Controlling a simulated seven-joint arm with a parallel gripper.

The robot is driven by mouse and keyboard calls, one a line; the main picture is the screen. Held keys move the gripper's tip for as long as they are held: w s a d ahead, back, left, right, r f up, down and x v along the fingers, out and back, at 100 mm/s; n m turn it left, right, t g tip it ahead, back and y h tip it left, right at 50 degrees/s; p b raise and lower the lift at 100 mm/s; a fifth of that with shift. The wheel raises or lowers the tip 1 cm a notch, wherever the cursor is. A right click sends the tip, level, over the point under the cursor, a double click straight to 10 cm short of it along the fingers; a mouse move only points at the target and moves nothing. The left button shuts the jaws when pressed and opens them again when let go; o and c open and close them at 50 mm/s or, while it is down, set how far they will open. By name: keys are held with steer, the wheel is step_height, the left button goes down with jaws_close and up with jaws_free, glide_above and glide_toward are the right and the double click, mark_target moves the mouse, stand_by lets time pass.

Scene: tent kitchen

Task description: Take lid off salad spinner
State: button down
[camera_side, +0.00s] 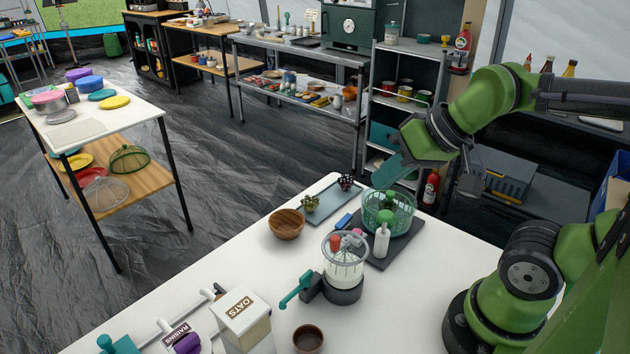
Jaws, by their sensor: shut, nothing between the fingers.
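A round see-through green slatted bowl (401,226), which looks like the salad spinner, stands on a dark mat at the far right of the white table. Something green shows at its top; I cannot tell whether that is a lid or its knob. My gripper (382,179), with teal fingers, is above and slightly left of the bowl, shut and empty. It looks apart from the bowl.
A clear jar with a grey base (343,291), a wooden bowl (286,225), a blue-grey tray (327,203) and an oats box (241,318) share the table (400,315). A dark mat (402,249) lies under the green bowl. The table's front right is clear.

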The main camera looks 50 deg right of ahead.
steer(key=c, duration=0.9)
jaws_free()
steer(key=n+g+h, duration=0.2)
steer(key=n+g, duration=0.5)
glide_above(391, 193)
steer(key=f, duration=1)
steer(key=shift+w+a+f, duration=0.15)
steer(key=shift+w+f, duration=0.05)
steer(key=shift+f, duration=0.05)
steer(key=shift+s+f, duration=0.15)
steer(key=shift+f, duration=2.45)
